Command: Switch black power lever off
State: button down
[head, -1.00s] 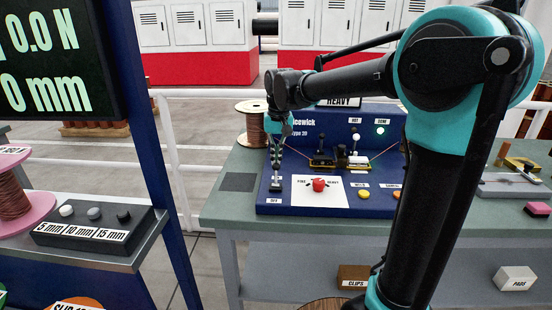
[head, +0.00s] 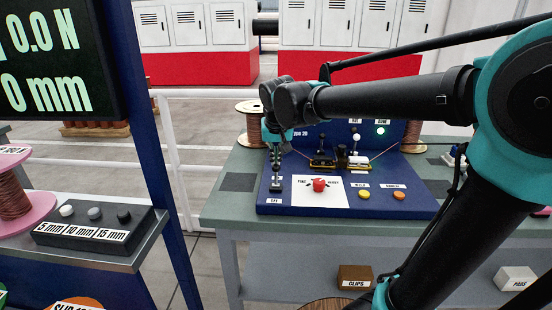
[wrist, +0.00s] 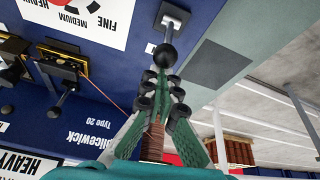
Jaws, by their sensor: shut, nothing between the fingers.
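The black power lever (wrist: 165,56) shows in the wrist view as a round black knob on a stem rising from a square plate on the blue panel. In the head view the lever (head: 276,184) is at the panel's left side, above a small white label, partly hidden by my gripper. My gripper (head: 276,155) is over it, pointing down. In the wrist view my gripper (wrist: 163,82) is shut and empty, its fingertips right at the knob. I cannot tell whether they touch it.
A copper spool (head: 250,128) stands behind my gripper.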

aim_at(274, 171)
jog(key=s+t, duration=0.3)
jog(key=shift+s+a+r+t, duration=0.1)
jog(key=shift+s+r+t, duration=0.1)
jog(key=shift+t, duration=0.2)
jog(key=shift+s+f, duration=0.2)
jog(key=shift+s, duration=0.65)
jog(key=shift+s+f, duration=0.15)
jog(key=shift+f, duration=0.05)
